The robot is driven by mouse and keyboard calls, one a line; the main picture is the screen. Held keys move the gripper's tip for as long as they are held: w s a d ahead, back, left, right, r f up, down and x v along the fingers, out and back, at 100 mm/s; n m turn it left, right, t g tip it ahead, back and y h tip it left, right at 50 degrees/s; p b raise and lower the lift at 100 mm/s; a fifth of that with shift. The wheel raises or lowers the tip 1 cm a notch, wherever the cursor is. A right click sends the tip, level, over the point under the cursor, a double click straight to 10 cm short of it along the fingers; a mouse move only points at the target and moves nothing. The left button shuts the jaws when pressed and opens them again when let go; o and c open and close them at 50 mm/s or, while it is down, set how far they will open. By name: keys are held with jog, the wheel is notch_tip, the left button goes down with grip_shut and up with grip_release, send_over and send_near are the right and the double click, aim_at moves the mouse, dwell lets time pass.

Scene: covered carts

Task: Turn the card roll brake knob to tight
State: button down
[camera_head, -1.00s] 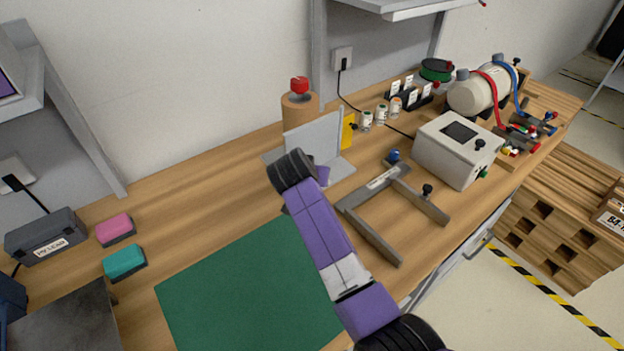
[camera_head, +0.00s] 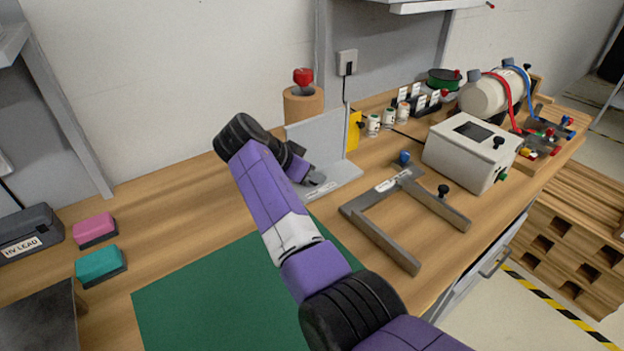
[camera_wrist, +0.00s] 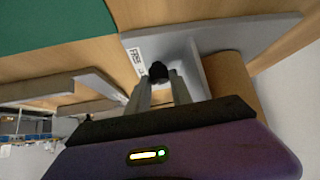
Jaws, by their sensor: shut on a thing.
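A brown card roll (camera_head: 303,106) stands upright against the wall, with a red knob (camera_head: 303,76) on top. In front of it stands a grey angle plate (camera_head: 322,142) on a flat base. In the wrist view, a small black knob (camera_wrist: 157,71) sits at the labelled end of the grey plate (camera_wrist: 190,43), between my fingertips. My gripper (camera_wrist: 161,84) is shut on this black knob. The card roll (camera_wrist: 230,80) shows behind, at the right. In the head view my gripper (camera_head: 314,178) is low at the plate's base. I cannot read the knob's setting or the label.
A grey U-shaped frame (camera_head: 385,234) with blue and black knobs lies right of my gripper. A white box (camera_head: 471,150) stands beyond it. A green mat (camera_head: 200,290) lies in front, with pink (camera_head: 95,228) and teal (camera_head: 100,262) blocks to the left.

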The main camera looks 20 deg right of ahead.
jog(key=shift+f, duration=0.1)
dwell(0.3)
jog(key=c, duration=1.2)
grip_release()
jog(key=shift+c, duration=0.2)
jog(key=shift+o, duration=0.5)
jog(key=shift+r+p, duration=0.25)
jog(key=shift+p, duration=0.35)
